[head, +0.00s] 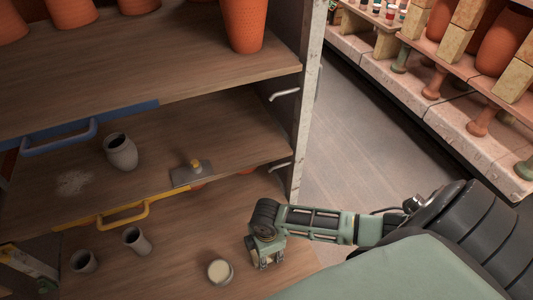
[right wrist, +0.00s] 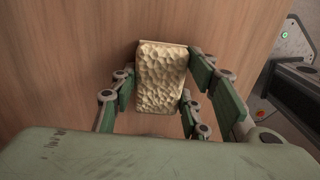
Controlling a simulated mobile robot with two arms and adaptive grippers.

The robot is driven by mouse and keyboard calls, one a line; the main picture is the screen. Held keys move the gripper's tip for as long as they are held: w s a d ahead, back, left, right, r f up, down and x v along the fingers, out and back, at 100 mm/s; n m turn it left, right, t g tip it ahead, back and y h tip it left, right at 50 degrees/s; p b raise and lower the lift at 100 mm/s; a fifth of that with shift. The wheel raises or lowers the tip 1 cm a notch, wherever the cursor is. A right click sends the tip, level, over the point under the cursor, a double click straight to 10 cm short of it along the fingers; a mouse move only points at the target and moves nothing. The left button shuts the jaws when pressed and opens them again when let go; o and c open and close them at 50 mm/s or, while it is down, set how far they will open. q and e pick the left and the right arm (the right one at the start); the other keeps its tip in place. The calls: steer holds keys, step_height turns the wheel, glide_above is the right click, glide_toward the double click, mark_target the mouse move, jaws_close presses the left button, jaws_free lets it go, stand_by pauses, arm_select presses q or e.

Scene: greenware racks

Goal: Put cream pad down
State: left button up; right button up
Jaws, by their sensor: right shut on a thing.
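The cream pad (right wrist: 162,77) is a pitted, sponge-like block between the green fingers of my right gripper (right wrist: 160,92). In the head view my right gripper (head: 267,258) is low over the bottom wooden board (head: 185,265). Only a little of the cream pad (head: 268,262) shows between its fingers there. In the right wrist view brown wood fills the space behind the pad. I cannot tell whether the pad touches the board. My left gripper is not in view.
A small cup with cream-coloured content (head: 220,272) stands just left of my right gripper. Two grey cups (head: 137,240) stand farther left, with clear board between. The shelf above, with a yellow handle (head: 125,216), holds a grey vase (head: 120,153) and a yellow-knobbed tool (head: 193,174).

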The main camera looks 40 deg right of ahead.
steer(key=shift+f, duration=0.1)
steer(key=o, duration=1)
step_height(320, 180, up, 12)
steer(key=shift+r+p, duration=0.15)
steer(key=shift+p, duration=0.45)
